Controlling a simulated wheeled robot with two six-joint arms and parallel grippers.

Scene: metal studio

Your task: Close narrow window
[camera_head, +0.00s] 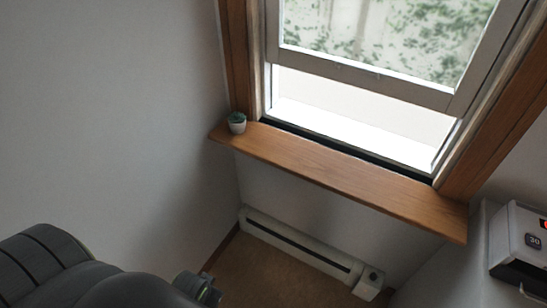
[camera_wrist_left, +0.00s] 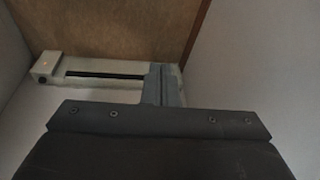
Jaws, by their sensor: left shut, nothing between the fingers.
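The narrow window's white-framed sash (camera_head: 365,76) is raised in the head view, with an open gap between its bottom rail and the wooden sill (camera_head: 340,176). Its wooden side frames stand left and right, and its top is out of view. Small dark catches show on the bottom rail. My left arm comes in at the bottom left of the head view, well below and left of the window. In the left wrist view my left gripper (camera_wrist_left: 162,82) is shut and empty, its grey fingers together in front of the heater. My right gripper is in neither view.
A small potted plant (camera_head: 237,123) stands on the sill's left end. A long white baseboard heater (camera_head: 300,252) runs along the wall below; it also shows in the left wrist view (camera_wrist_left: 100,90). A white wall box (camera_head: 518,240) is at the right. Brown floor (camera_head: 250,272) lies clear.

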